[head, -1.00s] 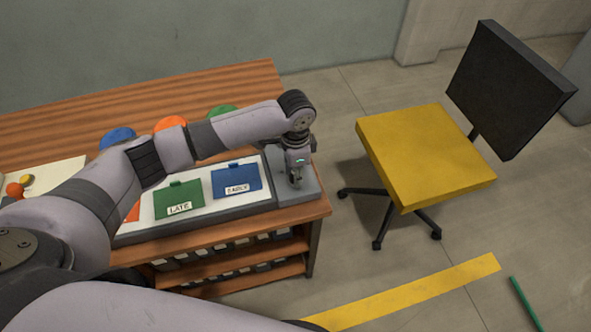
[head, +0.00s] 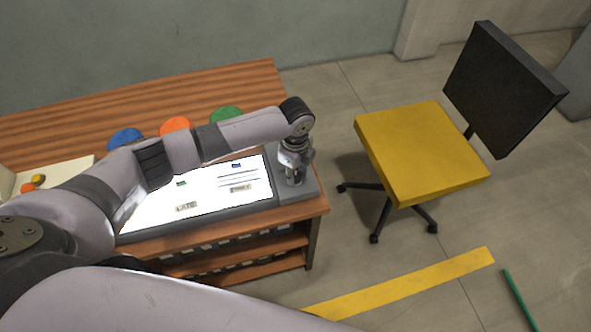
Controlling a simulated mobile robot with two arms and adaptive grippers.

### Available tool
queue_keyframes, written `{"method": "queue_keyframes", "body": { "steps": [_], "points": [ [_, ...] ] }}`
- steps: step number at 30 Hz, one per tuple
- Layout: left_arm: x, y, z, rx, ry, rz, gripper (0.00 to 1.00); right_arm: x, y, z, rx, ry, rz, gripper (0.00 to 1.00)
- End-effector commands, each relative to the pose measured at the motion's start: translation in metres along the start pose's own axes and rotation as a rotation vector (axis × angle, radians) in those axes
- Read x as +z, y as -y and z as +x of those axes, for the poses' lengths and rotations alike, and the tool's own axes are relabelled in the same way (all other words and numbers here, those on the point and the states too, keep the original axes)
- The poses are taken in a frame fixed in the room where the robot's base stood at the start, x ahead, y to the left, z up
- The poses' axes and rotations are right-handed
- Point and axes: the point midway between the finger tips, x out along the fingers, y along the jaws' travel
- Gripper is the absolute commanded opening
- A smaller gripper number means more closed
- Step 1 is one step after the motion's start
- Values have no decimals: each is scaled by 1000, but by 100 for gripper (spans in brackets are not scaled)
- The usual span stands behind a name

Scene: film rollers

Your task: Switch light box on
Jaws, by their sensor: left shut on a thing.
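The light box (head: 222,208) lies on the wooden table, and its panel glows bright white. The cards on it are washed out; a label reading LATE (head: 186,206) and a second, blurred label (head: 240,188) still show. My left gripper (head: 293,181) points down at the grey right end of the light box. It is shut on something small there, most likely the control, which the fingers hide. My left arm covers part of the panel's left and back side. My right gripper is not in view.
Blue (head: 125,137), orange (head: 175,124) and green (head: 226,114) round things stand behind my arm on the table (head: 230,85). A yellow chair (head: 420,150) stands to the right. Shelves below the tabletop hold several small items. Yellow tape (head: 400,284) marks the floor.

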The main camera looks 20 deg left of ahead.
Motion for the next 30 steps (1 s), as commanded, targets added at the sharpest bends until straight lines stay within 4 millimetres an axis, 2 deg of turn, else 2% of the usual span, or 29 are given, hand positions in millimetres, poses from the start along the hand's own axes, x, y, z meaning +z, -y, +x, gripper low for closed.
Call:
{"method": "queue_keyframes", "body": {
  "steps": [10, 25, 26, 30],
  "points": [
    [-1, 1, -1, -3, -2, 121, 1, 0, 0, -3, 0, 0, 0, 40],
    [-1, 1, -1, -3, -1, 137, 1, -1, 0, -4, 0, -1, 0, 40],
    [-1, 1, -1, -3, -1, 137, 31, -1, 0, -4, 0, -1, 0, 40],
    [-1, 1, -1, -3, -1, 136, 40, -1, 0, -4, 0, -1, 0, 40]
  ]
}}
